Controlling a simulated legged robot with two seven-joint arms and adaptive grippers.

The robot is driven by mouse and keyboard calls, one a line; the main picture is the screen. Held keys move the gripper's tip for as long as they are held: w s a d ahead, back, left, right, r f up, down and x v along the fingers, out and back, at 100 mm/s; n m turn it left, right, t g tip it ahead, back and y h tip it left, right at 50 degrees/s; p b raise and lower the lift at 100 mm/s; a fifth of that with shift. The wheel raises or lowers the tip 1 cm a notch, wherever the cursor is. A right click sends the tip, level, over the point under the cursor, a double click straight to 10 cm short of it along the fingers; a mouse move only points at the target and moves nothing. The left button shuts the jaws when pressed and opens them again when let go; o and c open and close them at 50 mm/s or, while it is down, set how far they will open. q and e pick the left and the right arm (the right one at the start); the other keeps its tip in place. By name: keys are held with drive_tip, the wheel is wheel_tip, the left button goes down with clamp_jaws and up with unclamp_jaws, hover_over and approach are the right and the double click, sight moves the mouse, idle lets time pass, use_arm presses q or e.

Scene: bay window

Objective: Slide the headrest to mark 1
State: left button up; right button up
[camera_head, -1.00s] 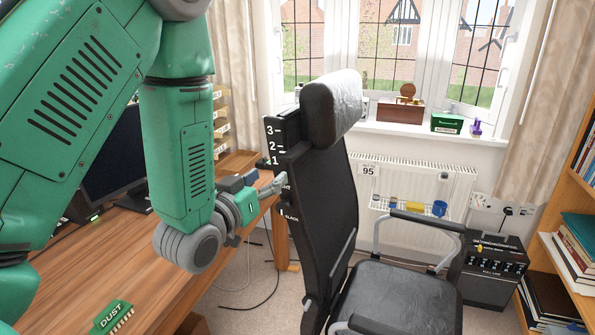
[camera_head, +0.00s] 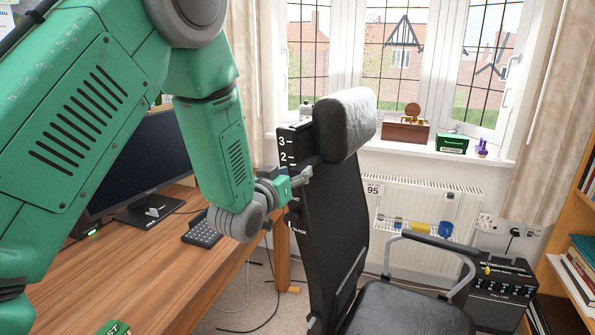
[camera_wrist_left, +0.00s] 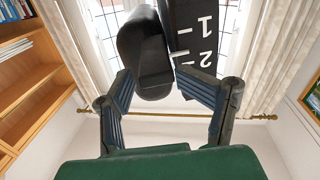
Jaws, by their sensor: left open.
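The headrest (camera_head: 346,124) is a black padded cushion at the top of a black office chair backrest (camera_head: 333,220). Beside it stands a black scale plate (camera_head: 294,133) with white numbers; 3 and 2 show, and 1 is hidden or unreadable in the head view. My left gripper (camera_head: 305,177) is open beside the chair back, just below the headrest. In the left wrist view, my left gripper's (camera_wrist_left: 153,78) spread fingers point towards the headrest's (camera_wrist_left: 143,50) underside, with marks 1 and 2 on the plate (camera_wrist_left: 201,35). Contact cannot be told. My right gripper is not in view.
A radiator (camera_head: 425,205) and windowsill with boxes are behind. The chair's armrest (camera_head: 440,243) and a bookcase (camera_head: 570,240) are at the right.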

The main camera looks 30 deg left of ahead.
sight(303, 186)
use_arm(q)
drive_tip(key=shift+w+a+f, duration=0.25)
drive_tip(key=shift+w, duration=0.05)
drive_tip(key=d, duration=0.1)
drive_tip(key=d+r, duration=0.1)
drive_tip(key=d, duration=0.1)
drive_tip(key=shift+s+d+r, duration=0.15)
drive_tip(key=shift+s+d, duration=0.05)
drive_tip(key=shift+s, duration=0.1)
clamp_jaws()
wheel_tip(303, 186, down, 4)
drive_tip(key=b, duration=0.2)
drive_tip(key=shift+a+r+b, duration=0.15)
drive_tip(key=shift+b, duration=0.15)
drive_tip(key=shift+c, duration=1.5)
unclamp_jaws()
drive_tip(key=shift+d, duration=0.2)
drive_tip(key=o, duration=0.3)
drive_tip(key=shift+w+d, duration=0.15)
drive_tip(key=shift+a, duration=0.5)
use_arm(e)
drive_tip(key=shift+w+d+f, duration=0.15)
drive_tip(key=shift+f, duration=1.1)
